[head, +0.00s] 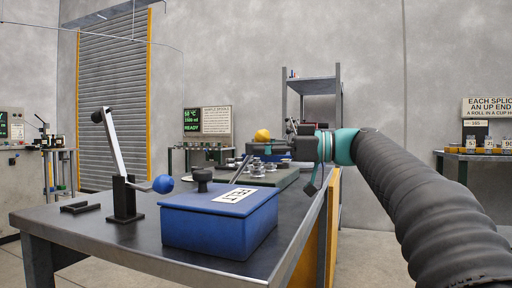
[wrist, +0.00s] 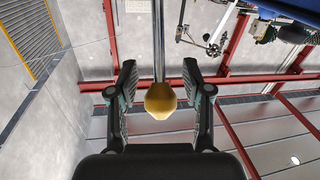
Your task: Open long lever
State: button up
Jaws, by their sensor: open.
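A lever with a yellow ball knob (head: 262,135) on a slanted metal rod (head: 240,168) stands on the bench behind the blue box. My gripper (head: 256,147) is level at this knob, reaching in from the right. In the wrist view my open gripper (wrist: 159,74) has one finger on each side of the yellow knob (wrist: 160,101), with a gap on both sides. The rod (wrist: 159,40) runs away from the knob between the fingers. Another lever, a flat silver bar (head: 115,147) with a black end, leans up from a black post at the left. I cannot tell which is the long lever.
A dark bench top (head: 75,228) lies below. A grey shelf (head: 313,87) and a side table (head: 475,158) are behind. Open floor lies right of the bench.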

jog(key=shift+w+a, duration=0.1)
jog(key=shift+a, duration=0.35)
grip_shut()
jog(key=shift+r, duration=0.15)
